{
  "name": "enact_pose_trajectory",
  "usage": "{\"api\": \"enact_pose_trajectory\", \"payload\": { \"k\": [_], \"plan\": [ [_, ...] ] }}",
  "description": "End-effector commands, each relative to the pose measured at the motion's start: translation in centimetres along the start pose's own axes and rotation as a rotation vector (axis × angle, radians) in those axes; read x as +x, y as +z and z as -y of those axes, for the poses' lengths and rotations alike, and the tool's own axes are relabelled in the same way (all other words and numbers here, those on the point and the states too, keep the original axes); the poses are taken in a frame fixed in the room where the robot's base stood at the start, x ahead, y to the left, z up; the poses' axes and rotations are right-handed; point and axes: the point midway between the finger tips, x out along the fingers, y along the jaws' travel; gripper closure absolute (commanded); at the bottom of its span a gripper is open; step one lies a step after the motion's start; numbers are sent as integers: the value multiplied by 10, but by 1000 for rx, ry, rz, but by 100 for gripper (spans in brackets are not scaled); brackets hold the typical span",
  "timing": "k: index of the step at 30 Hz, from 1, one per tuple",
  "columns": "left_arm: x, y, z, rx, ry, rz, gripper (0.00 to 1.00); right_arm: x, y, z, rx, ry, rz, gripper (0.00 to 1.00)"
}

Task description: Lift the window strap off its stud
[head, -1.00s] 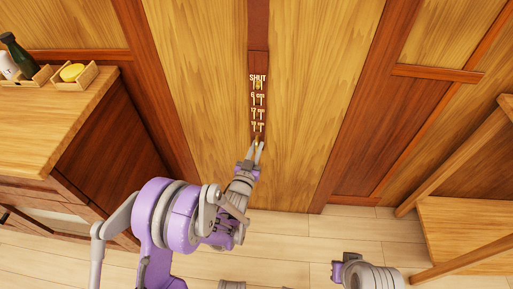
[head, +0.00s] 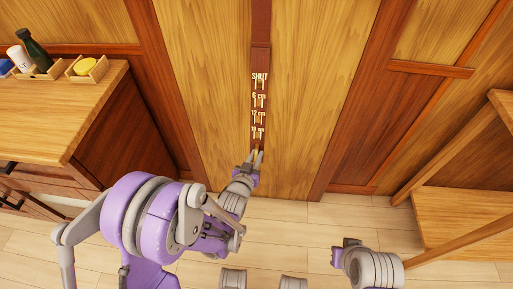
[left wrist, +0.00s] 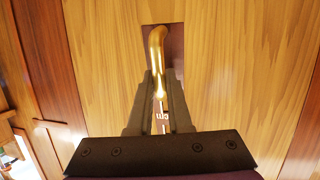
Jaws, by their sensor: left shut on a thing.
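The window strap (head: 260,60) is a dark red-brown band running down the light wood panel in the head view. White marks on the dark strip, from SHUT downward, stand beside small brass studs (head: 259,84). My left gripper (head: 257,155) is at the strip's lower end, below the lowest mark. In the left wrist view, its two fingers (left wrist: 158,90) are closed around a curved brass bar (left wrist: 157,45), which rises past the fingertips in front of the dark strip. How the bar joins the strap is hidden.
A wooden counter (head: 60,110) stands at left, with a green bottle (head: 35,50), a white bottle (head: 18,58) and a yellow round item (head: 84,66) in small wooden trays. A wooden bench (head: 460,225) is at right.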

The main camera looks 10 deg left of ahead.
Motion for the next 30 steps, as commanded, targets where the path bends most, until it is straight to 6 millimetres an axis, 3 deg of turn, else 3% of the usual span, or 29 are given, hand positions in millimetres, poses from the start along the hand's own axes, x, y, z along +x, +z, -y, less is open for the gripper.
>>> {"api": "enact_pose_trajectory", "payload": {
  "k": [8,9,11,22,30],
  "plan": [
    [0,1,0,-1,0,3,100,1,0,0,0,0,0,100],
    [0,1,0,-1,0,3,80,1,0,0,0,0,0,100],
    [0,1,0,-1,0,3,70,1,0,0,0,0,0,100],
    [-6,1,0,-1,0,2,70,0,0,0,0,0,0,100],
    [-54,0,0,-1,0,2,70,-5,-1,0,0,0,-2,100]
  ]
}}
